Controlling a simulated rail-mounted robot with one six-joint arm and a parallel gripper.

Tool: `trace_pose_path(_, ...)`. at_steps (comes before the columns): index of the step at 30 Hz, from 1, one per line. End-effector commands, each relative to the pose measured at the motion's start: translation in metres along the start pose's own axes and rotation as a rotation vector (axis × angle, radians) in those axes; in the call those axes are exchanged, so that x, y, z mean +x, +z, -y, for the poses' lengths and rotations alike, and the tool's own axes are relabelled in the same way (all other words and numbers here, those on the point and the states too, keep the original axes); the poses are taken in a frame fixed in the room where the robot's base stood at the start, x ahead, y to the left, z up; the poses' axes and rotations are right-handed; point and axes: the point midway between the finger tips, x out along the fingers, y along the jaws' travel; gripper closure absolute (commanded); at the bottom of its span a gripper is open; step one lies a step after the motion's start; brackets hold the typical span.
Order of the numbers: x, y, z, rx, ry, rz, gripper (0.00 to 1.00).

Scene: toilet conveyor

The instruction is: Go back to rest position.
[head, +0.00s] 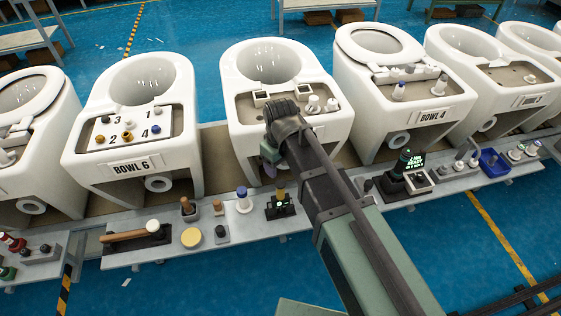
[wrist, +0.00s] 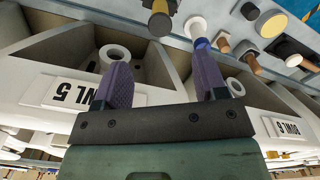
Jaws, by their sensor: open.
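My gripper (head: 268,160) is in front of the middle toilet bowl (head: 272,62), above the bench edge. My dark wrist and green arm hide part of that bowl's front and label. In the wrist view, which is upside down, my gripper (wrist: 160,75) shows two purple fingers spread apart with nothing between them. Behind them are the fronts of the bowls labelled BOWL 5 (wrist: 85,92) and BOWL 6 (wrist: 286,127).
BOWL 6 (head: 128,100) stands to the left and BOWL 4 (head: 420,117) to the right. The front bench (head: 160,258) carries a hammer (head: 135,233), a yellow disc (head: 191,237), a blue-topped tool (head: 242,199), a lit display (head: 410,163) and a blue tray (head: 494,163). Blue floor lies in front.

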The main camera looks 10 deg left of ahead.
Motion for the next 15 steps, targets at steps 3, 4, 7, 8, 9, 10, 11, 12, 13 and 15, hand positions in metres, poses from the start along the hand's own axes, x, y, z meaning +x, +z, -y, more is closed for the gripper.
trace_pose_path(3,0.000,0.000,0.000,0.000,0.000,0.000,0.34)
trace_pose_path(4,0.000,0.000,0.000,0.000,0.000,0.000,0.34)
trace_pose_path(7,0.000,0.000,0.000,0.000,0.000,0.000,0.34)
trace_pose_path(8,0.000,0.000,0.000,0.000,0.000,0.000,0.34)
trace_pose_path(9,0.000,0.000,0.000,0.000,0.000,0.000,0.34)
trace_pose_path(10,0.000,0.000,0.000,0.000,0.000,0.000,0.34)
trace_pose_path(11,0.000,0.000,0.000,0.000,0.000,0.000,0.34)
trace_pose_path(12,0.000,0.000,0.000,0.014,0.000,0.000,0.34)
trace_pose_path(13,0.000,0.000,0.000,0.037,0.000,0.000,0.34)
trace_pose_path(15,0.000,0.020,0.006,0.146,0.000,0.000,0.34)
